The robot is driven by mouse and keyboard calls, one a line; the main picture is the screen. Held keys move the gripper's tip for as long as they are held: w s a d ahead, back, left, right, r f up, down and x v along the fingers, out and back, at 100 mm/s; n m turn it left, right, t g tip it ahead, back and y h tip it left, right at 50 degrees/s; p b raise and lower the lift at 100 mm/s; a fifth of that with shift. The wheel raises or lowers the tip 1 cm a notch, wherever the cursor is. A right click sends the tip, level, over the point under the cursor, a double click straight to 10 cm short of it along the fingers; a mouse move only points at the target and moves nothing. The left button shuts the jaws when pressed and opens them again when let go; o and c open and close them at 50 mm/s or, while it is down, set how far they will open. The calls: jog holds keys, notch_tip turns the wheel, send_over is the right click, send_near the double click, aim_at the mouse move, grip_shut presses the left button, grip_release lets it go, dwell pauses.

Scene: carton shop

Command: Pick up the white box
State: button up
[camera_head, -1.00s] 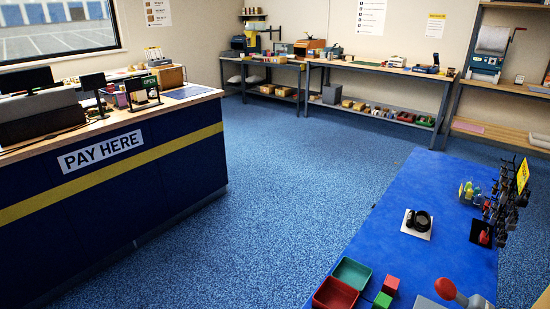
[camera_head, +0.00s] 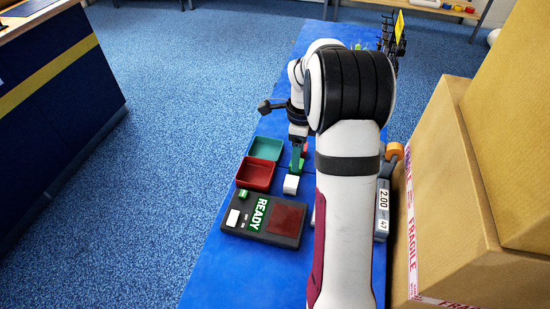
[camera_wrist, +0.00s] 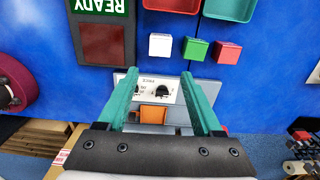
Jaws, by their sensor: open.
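The white box (camera_head: 291,184) is a small cube on the blue table, beside the dark READY device. In the wrist view the white box (camera_wrist: 160,45) lies just beyond my fingertips, roughly centred between them, left of a green box (camera_wrist: 195,50) and a red box (camera_wrist: 227,52). My gripper (camera_wrist: 159,74) has two teal fingers spread apart with nothing held between them. In the head view my gripper (camera_head: 297,158) appears just above the white box in the picture. I cannot tell whether a finger touches it.
The READY device (camera_head: 245,222) sits close to the white box. A red tray (camera_head: 256,174) and a green tray (camera_head: 266,148) stand nearby. A grey device with a black knob (camera_wrist: 162,91) lies below my fingers. Large cartons (camera_head: 450,190) stack at the right.

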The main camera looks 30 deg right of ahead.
aim_at(295, 182)
notch_tip(295, 182, down, 13)
jog(key=shift+w+f, duration=0.1)
grip_shut()
dwell(0.3)
